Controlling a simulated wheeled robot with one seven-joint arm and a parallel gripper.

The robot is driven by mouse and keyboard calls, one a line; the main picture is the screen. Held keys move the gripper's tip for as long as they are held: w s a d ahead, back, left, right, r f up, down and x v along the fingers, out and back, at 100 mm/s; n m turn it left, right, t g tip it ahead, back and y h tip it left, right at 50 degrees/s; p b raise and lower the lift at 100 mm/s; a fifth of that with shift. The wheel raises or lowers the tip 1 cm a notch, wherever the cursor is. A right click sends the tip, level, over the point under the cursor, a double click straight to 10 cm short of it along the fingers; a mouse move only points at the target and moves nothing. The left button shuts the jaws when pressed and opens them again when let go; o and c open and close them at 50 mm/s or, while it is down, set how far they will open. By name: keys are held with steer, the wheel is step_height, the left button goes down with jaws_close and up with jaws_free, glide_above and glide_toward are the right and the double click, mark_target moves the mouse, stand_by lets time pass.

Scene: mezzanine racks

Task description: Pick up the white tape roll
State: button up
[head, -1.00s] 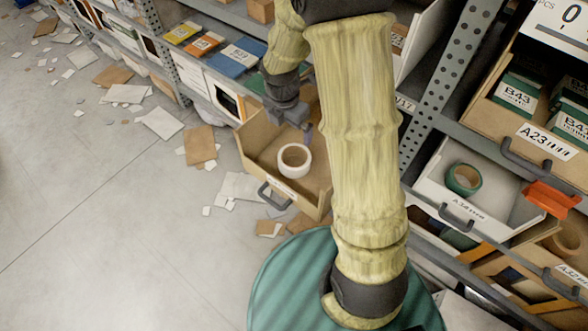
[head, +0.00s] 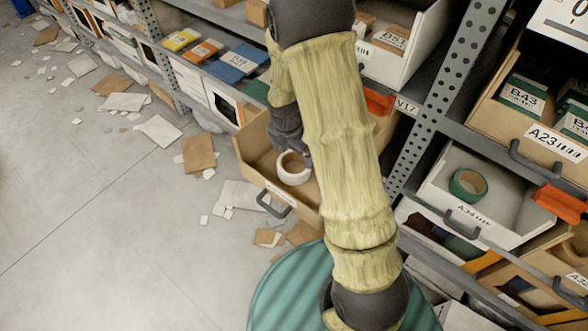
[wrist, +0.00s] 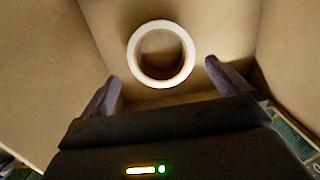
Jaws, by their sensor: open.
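The white tape roll (head: 293,168) lies in an open tan drawer (head: 308,212) that sticks out from the rack. In the wrist view the roll (wrist: 134,52) shows as a full white ring with its hole facing the camera. My gripper (wrist: 160,85) is open, its two dark fingers on the left and right below the ring's centre in the picture. The ring is ahead of and between the fingers, and I see no finger touching it. In the head view my arm hides most of the gripper and part of the drawer.
A white drawer with a green tape roll (head: 468,185) is open at the right. A perforated rack post (head: 447,90) stands between. Drawer walls rise close on both sides of my gripper. Paper and cardboard scraps (head: 198,152) litter the floor at the left.

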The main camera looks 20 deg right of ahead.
mark_target(295, 170)
steer(key=shift+w+d+f, duration=0.1)
steer(key=shift+d+f, duration=0.05)
steer(key=shift+f, duration=1.1)
steer(key=f+b, duration=0.1)
steer(key=f, duration=0.1)
steer(key=f+b, duration=0.1)
steer(key=f, duration=0.2)
steer(key=shift+w+d+f, duration=0.1)
steer(key=shift+d+f, duration=0.05)
steer(key=shift+d, duration=0.05)
steer(key=c, duration=0.7)
steer(key=shift+c, duration=0.2)
steer(key=shift+r, duration=0.3)
step_height(295, 170, up, 10)
steer(key=p, duration=0.2)
steer(key=shift+f+p, duration=0.2)
steer(key=shift+p, duration=0.2)
